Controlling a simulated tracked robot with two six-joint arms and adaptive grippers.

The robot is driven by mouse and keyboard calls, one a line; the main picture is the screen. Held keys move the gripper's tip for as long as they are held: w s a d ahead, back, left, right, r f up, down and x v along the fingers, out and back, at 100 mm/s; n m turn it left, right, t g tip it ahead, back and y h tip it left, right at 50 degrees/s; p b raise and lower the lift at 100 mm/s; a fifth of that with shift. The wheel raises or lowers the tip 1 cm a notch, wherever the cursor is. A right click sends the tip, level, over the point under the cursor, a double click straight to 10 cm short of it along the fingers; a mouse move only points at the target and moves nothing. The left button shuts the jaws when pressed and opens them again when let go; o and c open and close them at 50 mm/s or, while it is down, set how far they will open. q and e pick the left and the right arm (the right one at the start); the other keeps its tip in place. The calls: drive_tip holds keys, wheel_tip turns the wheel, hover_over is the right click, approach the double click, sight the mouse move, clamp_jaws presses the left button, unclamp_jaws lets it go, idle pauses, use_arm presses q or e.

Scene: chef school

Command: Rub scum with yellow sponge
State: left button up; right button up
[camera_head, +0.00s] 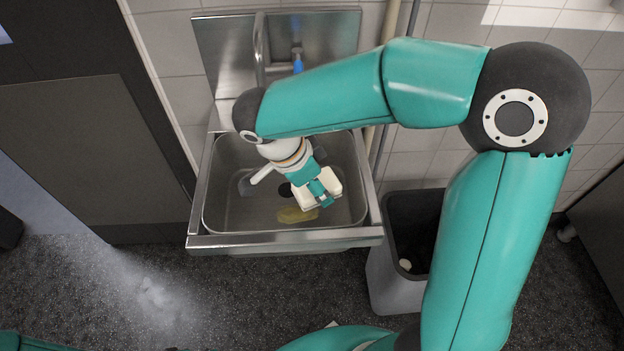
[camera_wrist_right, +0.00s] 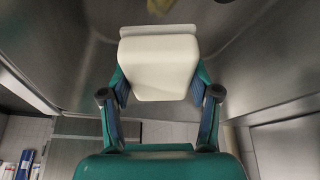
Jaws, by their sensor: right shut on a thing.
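My right gripper (camera_head: 318,188) reaches down into the steel sink (camera_head: 225,210). It is shut on a pale cream sponge-like block (camera_head: 331,182), which looks more cream than yellow. In the right wrist view the block (camera_wrist_right: 158,72) sits between the two teal fingers, with a thin whitish layer along its far edge. A yellowish patch, likely the scum (camera_head: 297,215), lies on the sink floor just in front of the block. A yellowish bit (camera_wrist_right: 160,5) also shows at the top of the wrist view. I cannot tell whether the block touches the sink floor. My left gripper is not visible.
A tap (camera_head: 260,45) rises at the back of the sink. A dark drain (camera_head: 285,190) is partly covered by the gripper. The sink's raised rim (camera_head: 285,241) surrounds the basin. A grey bin (camera_head: 385,275) stands to the right. A dark cabinet (camera_head: 90,150) stands left.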

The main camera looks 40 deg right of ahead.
sight(320, 210)
drive_tip(key=shift+f+b, duration=1.65)
drive_tip(key=shift+f, duration=1.15)
drive_tip(key=shift+f+b, duration=0.95)
drive_tip(key=shift+b, duration=0.15)
